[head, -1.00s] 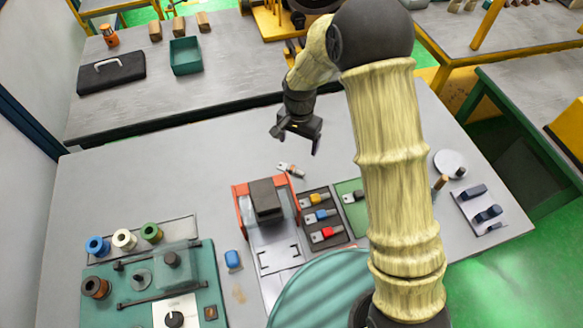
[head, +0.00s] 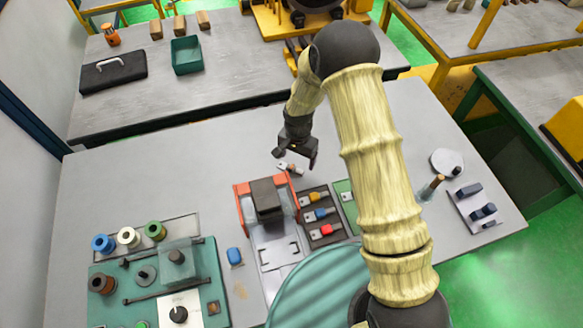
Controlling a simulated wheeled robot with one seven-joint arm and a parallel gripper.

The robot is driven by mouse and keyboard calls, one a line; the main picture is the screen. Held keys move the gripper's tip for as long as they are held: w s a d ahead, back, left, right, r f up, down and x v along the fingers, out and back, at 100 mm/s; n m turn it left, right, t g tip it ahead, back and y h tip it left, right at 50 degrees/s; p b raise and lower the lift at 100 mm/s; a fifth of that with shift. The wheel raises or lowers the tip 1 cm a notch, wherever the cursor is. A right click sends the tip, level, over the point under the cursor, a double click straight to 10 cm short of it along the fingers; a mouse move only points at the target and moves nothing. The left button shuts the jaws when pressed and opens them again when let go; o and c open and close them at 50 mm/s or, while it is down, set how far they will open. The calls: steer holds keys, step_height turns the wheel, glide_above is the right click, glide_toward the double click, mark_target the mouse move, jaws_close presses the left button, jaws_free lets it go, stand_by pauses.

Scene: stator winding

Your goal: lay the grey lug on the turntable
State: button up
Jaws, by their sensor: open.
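A small lug (head: 290,168) with a pale flat end and a darker barrel, apparently the grey one, lies loose on the grey table behind the red-framed fixture. My gripper (head: 295,160) is open and points down close above this lug, its fingers spread to either side. I cannot tell whether they touch it. A second greyish lug (head: 346,197) lies on a green pad beside the lug tray, partly behind my arm. A pale round disc (head: 440,160), which looks like the turntable, lies at the right of the table with a small dark piece at its edge.
The red-framed fixture (head: 238,196) stands just in front of the loose lug. A dark tray (head: 335,237) holds yellow, blue and red lugs. A teal winding unit (head: 215,255) with spools is at left. A grey holder (head: 487,226) with dark parts is at right. The table's back left is clear.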

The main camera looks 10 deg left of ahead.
mark_target(295, 168)
steer(key=f, duration=0.1)
steer(key=f+p, duration=0.2)
steer(key=shift+s+a+f, duration=0.2)
steer(key=shift+a+f, duration=0.05)
steer(key=shift+a, duration=0.05)
steer(key=shift+f, duration=0.6)
steer(key=c, duration=1.2)
steer(key=shift+o, duration=0.2)
step_height(295, 168, up, 10)
steer(key=b, duration=0.3)
